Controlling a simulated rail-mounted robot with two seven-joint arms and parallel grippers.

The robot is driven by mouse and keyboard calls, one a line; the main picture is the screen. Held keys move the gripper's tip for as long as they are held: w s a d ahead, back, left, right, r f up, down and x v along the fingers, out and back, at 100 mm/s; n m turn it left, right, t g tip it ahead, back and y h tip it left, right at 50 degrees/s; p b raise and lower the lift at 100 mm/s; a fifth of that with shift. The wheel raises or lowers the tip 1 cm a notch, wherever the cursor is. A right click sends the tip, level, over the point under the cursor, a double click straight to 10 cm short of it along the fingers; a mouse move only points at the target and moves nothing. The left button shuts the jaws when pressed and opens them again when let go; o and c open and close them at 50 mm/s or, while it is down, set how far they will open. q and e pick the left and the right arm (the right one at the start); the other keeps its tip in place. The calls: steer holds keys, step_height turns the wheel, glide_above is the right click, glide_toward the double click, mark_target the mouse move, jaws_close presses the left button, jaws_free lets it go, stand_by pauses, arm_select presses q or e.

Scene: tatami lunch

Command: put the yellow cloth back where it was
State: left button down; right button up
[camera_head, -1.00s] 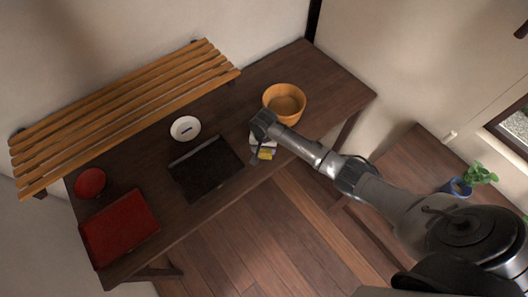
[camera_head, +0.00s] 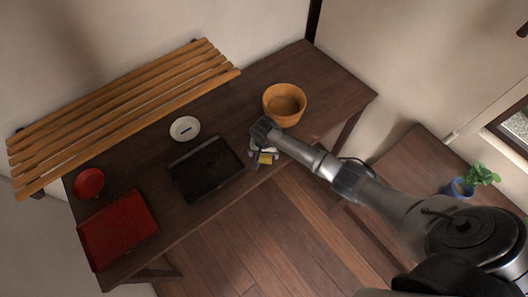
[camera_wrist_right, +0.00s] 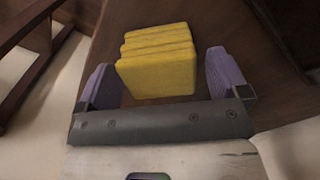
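The folded yellow cloth (camera_head: 266,158) is at the front edge of the dark table, just right of the black tray (camera_head: 206,170). In the right wrist view the cloth (camera_wrist_right: 157,62) appears as a thick stack of folds between my two purple finger pads. My right gripper (camera_wrist_right: 165,70) is open around it, with narrow gaps visible on both sides. In the head view the right gripper (camera_head: 262,152) is partly hidden under its own wrist, so the cloth's contact with the table is hard to tell. My left gripper is not in view.
An orange-brown bowl (camera_head: 284,115) stands behind and right of the gripper. A white dish (camera_head: 185,129), red bowl (camera_head: 89,183) and red tray (camera_head: 119,229) are to the left. A slatted wooden rack (camera_head: 125,112) runs along the back. A potted plant (camera_head: 462,188) stands at right.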

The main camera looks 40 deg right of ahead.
steer(key=shift+r, duration=0.1)
step_height(320, 180, up, 12)
steer(key=p, duration=0.3)
steer(key=s+a+f+n+t, duration=0.1)
steer(key=s+a+f+n, duration=0.15)
steer(key=s+a, duration=0.35)
steer(key=s+a+f+n, duration=0.2)
steer(key=s+a+n, duration=0.15)
steer(key=s, duration=0.55)
steer(key=s+a+r+n+t, duration=0.1)
steer(key=s+r+n, duration=0.4)
steer(key=s, duration=1)
step_height(320, 180, up, 2)
steer(key=shift+r+n+t, duration=0.1)
steer(key=shift+n+t, duration=0.3)
steer(key=shift+t, duration=0.4)
